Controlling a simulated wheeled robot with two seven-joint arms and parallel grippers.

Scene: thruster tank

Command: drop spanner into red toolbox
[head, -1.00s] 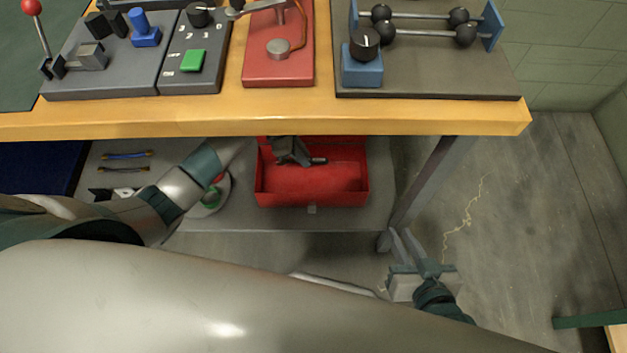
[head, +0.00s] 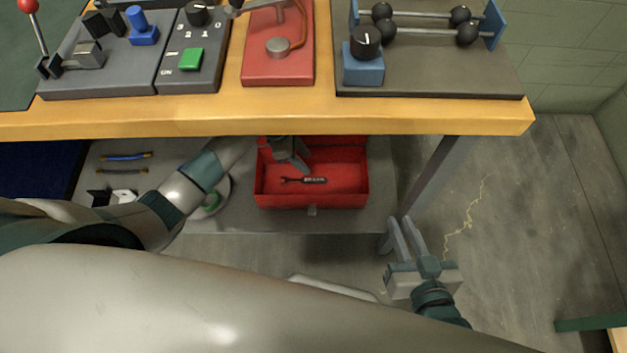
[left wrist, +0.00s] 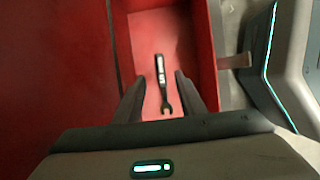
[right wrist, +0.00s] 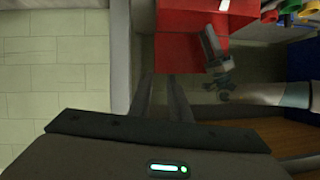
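The red toolbox (head: 340,193) stands open on the shelf under the workbench. It also shows in the left wrist view (left wrist: 200,50) and in the right wrist view (right wrist: 180,55). The spanner (head: 303,181), dark with a pale marked handle, lies on the toolbox floor. In the left wrist view the spanner (left wrist: 161,82) lies beyond and between my fingers, apart from them. My left gripper (head: 300,166) is over the toolbox, open and empty. My right gripper (head: 402,222) is open and empty beside the table leg, low and right of the toolbox.
The wooden workbench top (head: 270,117) overhangs the shelf and carries several control panels. A table leg (head: 430,195) stands right of the toolbox. Two small cables (head: 125,156) lie on the shelf at left. The floor (head: 510,220) at right is clear.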

